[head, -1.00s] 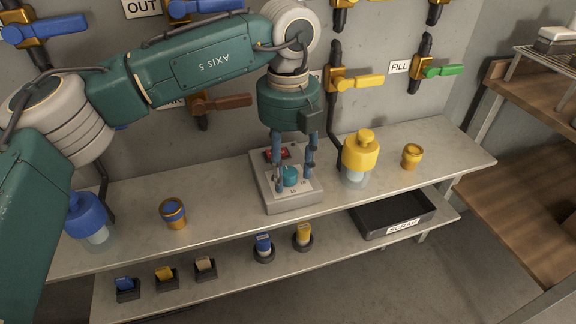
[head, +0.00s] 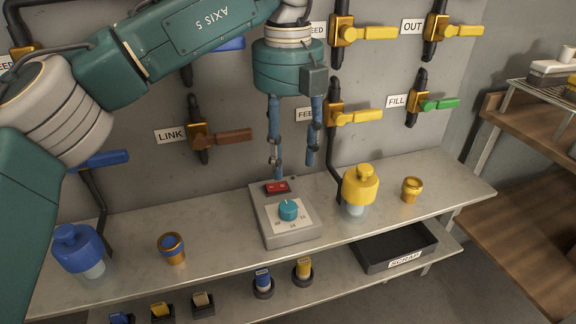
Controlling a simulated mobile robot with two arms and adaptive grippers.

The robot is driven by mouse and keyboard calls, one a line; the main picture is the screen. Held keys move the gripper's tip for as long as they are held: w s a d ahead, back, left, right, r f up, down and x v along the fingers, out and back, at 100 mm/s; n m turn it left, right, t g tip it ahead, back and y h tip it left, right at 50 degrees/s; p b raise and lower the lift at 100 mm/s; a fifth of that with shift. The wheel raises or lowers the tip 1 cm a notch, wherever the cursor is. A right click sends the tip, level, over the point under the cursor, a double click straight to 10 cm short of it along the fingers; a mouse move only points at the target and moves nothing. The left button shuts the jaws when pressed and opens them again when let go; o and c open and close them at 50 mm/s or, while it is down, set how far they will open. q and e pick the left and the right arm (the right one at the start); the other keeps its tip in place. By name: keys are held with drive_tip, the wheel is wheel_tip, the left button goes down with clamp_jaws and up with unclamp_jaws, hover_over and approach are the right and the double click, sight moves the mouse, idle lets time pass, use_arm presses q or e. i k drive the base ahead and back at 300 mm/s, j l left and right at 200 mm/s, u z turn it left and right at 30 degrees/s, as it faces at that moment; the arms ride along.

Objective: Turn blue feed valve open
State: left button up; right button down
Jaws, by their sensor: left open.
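A blue valve handle (head: 106,159) sticks out level at the left of the wall panel, with its body and any label hidden behind my left arm. Above it, a brass valve (head: 22,49) with a label ending in "EED" is partly covered by the same arm. Another blue handle (head: 229,44) shows at the top, partly covered. I cannot tell for sure which is the blue feed valve. My left gripper (head: 293,170) points down, open and empty, above the back of a grey box with a teal knob (head: 289,210) and a red switch (head: 277,187). My right gripper is not in view.
A brown LINK handle (head: 222,137) and yellow handles stick out of the panel. A scrap tray (head: 437,237) sits below.

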sight(104, 160)
drive_tip(key=k, duration=1)
